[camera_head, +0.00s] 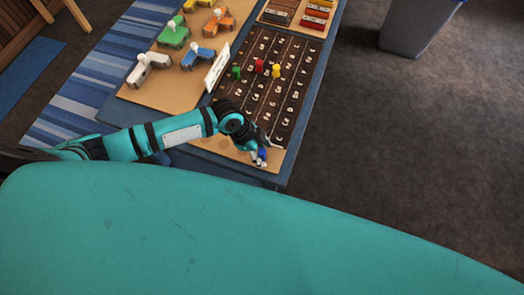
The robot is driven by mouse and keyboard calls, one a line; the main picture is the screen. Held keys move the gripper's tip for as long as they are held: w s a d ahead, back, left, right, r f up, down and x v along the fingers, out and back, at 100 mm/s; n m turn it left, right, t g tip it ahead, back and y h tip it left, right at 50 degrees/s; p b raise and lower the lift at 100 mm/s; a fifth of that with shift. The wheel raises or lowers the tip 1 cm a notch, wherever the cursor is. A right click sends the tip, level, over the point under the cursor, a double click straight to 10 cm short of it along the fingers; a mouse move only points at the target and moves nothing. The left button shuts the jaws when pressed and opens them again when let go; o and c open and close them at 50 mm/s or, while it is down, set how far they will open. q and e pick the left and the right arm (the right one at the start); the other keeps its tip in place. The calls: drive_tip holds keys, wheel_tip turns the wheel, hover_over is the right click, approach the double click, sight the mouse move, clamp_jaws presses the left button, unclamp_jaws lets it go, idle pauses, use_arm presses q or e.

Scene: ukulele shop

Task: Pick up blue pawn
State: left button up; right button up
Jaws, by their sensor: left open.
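The small blue pawn (262,154) is near the front edge of the table, just below the dark game board (283,62). My left arm comes in from the left, and its left gripper (264,150) is open right at the pawn. The gripper partly hides the pawn, and I cannot tell whether the fingers touch it. A green pawn (236,73), a red pawn (259,66) and a yellow pawn (276,70) stand on the board further back. My right gripper is not in view.
A white upright card (217,67) stands left of the board. Several toy vehicles, including a blue one (198,57) and a green one (174,33), sit on a tan board (156,92). A grey bin (414,28) stands on the floor at the right.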

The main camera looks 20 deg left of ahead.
use_arm(q)
drive_tip(key=shift+f, duration=0.2)
drive_tip(key=c, duration=1)
drive_tip(key=shift+r, duration=0.1)
